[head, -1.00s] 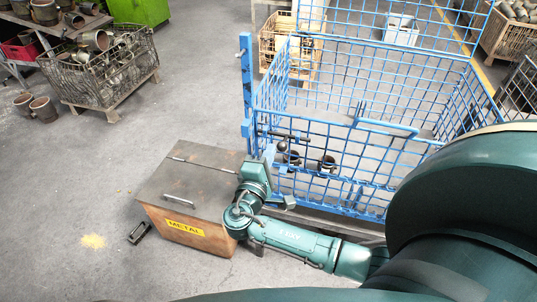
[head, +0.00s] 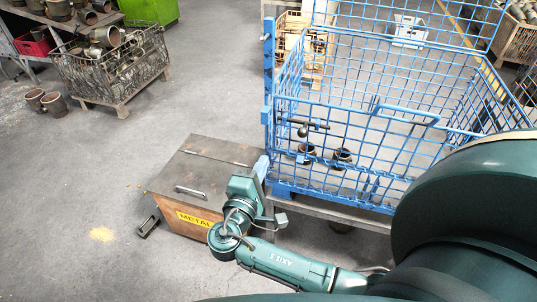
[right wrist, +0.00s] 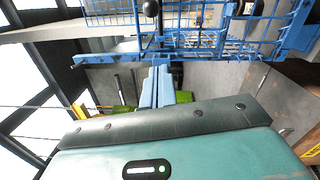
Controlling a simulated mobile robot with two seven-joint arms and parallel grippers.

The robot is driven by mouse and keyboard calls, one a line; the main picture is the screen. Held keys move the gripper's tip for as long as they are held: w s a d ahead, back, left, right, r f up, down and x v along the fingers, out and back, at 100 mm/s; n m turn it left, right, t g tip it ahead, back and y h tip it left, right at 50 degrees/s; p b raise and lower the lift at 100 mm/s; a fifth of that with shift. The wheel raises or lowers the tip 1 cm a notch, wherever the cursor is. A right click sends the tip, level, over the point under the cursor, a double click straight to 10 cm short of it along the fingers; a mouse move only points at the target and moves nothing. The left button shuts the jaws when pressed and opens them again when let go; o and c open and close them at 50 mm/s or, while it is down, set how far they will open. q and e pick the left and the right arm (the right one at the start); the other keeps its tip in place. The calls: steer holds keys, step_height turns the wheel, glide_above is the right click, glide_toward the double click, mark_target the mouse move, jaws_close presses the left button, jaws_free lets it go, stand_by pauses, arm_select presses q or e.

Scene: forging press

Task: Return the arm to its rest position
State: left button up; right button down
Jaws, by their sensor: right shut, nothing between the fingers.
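My right gripper (head: 262,167) shows in the head view as narrow light-blue fingers. It is shut and empty, between the metal box and the front left corner of the blue wire cage. In the right wrist view the fingers (right wrist: 158,87) lie together and point away from the camera toward the cage. My right arm (head: 290,266) comes in from the lower right, bent at the wrist. My left gripper is not in view.
The blue wire cage (head: 330,112) stands close by, with two brown cylindrical parts inside. A brown box labelled METAL (head: 205,170) is just left of the gripper. A wire basket of parts (head: 110,72) stands at the far left.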

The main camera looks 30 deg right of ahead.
steer(key=shift+s+a, duration=0.45)
steer(key=shift+a, duration=0.1)
steer(key=s+d+f+m+g+y, duration=0.2)
steer(key=s+f+m+g+y, duration=0.35)
steer(key=s+f+y, duration=0.4)
steer(key=s+a+r+m+g+y, duration=0.1)
steer(key=s+a+y, duration=0.15)
steer(key=s, duration=0.25)
steer(key=s+a+r+m+g+y, duration=0.1)
steer(key=s+a+y, duration=0.15)
steer(key=s, duration=0.35)
steer(key=w+a+f+t+y+p, duration=0.2)
steer(key=w+a+f+t+y, duration=0.1)
steer(key=w+a+t, duration=0.3)
steer(key=shift+w+f+n+t+p, duration=0.3)
steer(key=shift+f+n+t+p, duration=0.05)
steer(key=shift+f, duration=0.25)
